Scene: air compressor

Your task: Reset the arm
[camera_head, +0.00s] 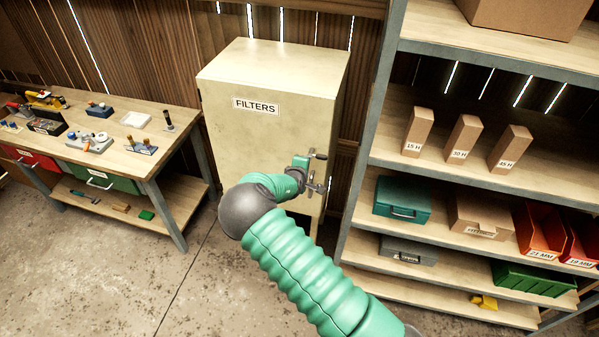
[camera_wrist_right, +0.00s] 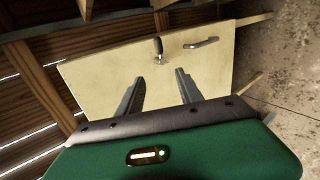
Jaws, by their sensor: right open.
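My right arm reaches up from the lower right in the head view, and its gripper (camera_head: 318,172) is in front of the right side of the cream FILTERS cabinet (camera_head: 228,130). In the right wrist view the two fingers of the right gripper (camera_wrist_right: 158,95) are apart with nothing between them. Beyond them is the closed cabinet door (camera_wrist_right: 110,78) with a dark-gripped handle (camera_wrist_right: 158,46) and a metal bar handle (camera_wrist_right: 201,43). The fingertips look short of the handles, with no contact visible. My left gripper is in neither view.
A wooden workbench (camera_head: 100,170) with tools and drawers stands at the left. A metal-framed shelf (camera_head: 440,170) at the right holds cardboard boxes, a teal case (camera_head: 402,199) and coloured bins. The concrete floor (camera_head: 130,270) between them is clear.

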